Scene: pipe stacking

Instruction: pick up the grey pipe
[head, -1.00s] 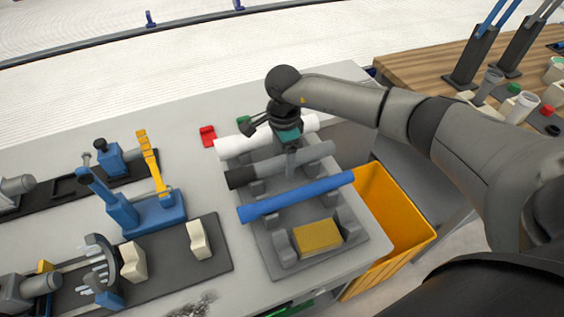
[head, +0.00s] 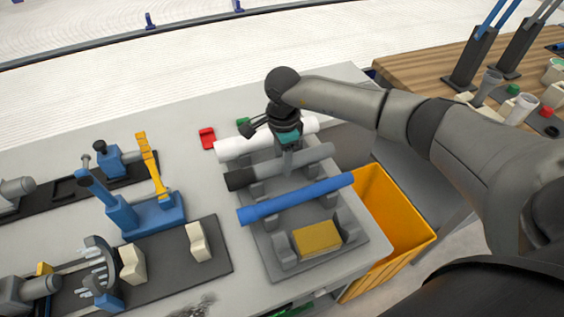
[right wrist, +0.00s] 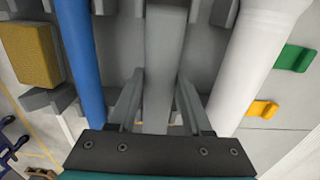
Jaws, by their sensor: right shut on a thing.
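The grey pipe (head: 265,174) lies across its rack between the white pipe (head: 240,147) and the blue pipe (head: 296,199), with a dark end at its left. My right gripper (head: 289,166) comes down from above onto its middle. In the right wrist view the fingers (right wrist: 157,105) stand on both sides of the grey pipe (right wrist: 165,50) and are shut on it. The blue pipe (right wrist: 80,60) and the white pipe (right wrist: 255,60) run alongside, apart from the fingers. The pipe looks still at rack height. My left gripper is out of the head view.
The rack (head: 262,250) stands on a grey table, with a yellow block (head: 317,238) at its front. An orange bin (head: 400,225) stands right of the table. A red piece (head: 207,138) lies behind the rack. Blue fixtures (head: 155,213) stand on the left. A wooden table (head: 425,68) is at the back right.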

